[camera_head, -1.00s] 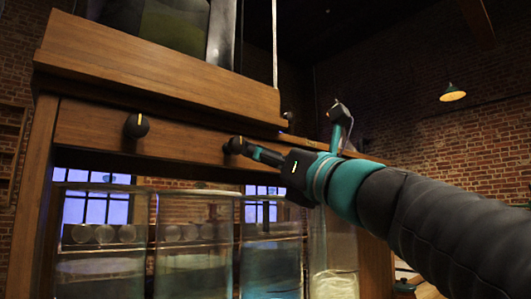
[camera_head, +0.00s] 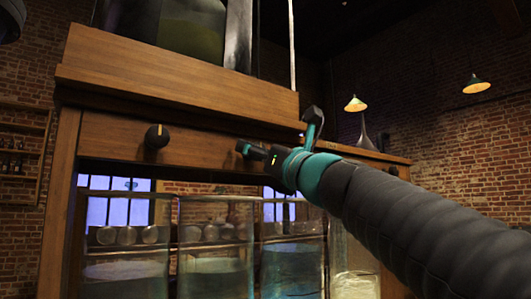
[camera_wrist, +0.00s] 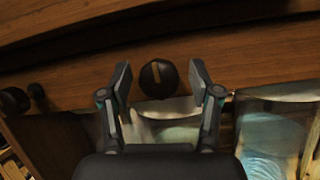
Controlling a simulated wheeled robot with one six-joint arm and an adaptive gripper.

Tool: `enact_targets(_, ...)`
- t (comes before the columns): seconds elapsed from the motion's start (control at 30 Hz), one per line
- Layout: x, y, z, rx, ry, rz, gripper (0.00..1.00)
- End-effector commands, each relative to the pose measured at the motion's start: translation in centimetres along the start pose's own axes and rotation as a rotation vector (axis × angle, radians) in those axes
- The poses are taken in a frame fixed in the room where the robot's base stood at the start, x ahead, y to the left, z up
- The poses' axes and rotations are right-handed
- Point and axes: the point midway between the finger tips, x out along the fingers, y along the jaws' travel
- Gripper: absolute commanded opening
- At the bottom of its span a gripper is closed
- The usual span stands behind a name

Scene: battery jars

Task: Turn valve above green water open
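A dark round valve knob (camera_wrist: 158,78) with a tan mark running nearly upright sits on the wooden beam in the wrist view. My gripper (camera_wrist: 160,84) is open, one finger on each side of the knob with gaps between. A jar (camera_wrist: 180,133) with pale greenish water shows below the knob. In the head view my gripper (camera_head: 243,148) is at the beam, and the knob there is mostly hidden by it. The second jar (camera_head: 215,275) holds murky greenish water.
Another dark knob (camera_head: 157,137) is on the beam to the left. A jar of blue water (camera_head: 290,270) stands right of the greenish one, with further jars at both ends. A dark green tank (camera_head: 190,25) stands above the wooden ledge (camera_head: 170,75).

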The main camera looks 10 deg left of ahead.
Motion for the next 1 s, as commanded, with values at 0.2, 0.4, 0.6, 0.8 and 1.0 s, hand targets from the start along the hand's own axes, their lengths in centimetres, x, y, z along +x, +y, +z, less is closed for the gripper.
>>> enact_targets(0.2, -0.02, 0.00, 0.01, 0.000, 0.000, 0.000, 0.06)
enact_targets(0.4, -0.03, -0.02, 0.00, -0.006, 0.000, 0.002, 0.03)
enact_targets(0.6, -0.02, -0.10, -0.04, -0.055, 0.005, 0.021, 0.03)
enact_targets(0.8, -0.02, -0.13, 0.01, -0.171, 0.013, 0.069, 0.03)
enact_targets(1.0, 0.03, -0.17, 0.09, -0.339, 0.027, 0.136, 0.03)
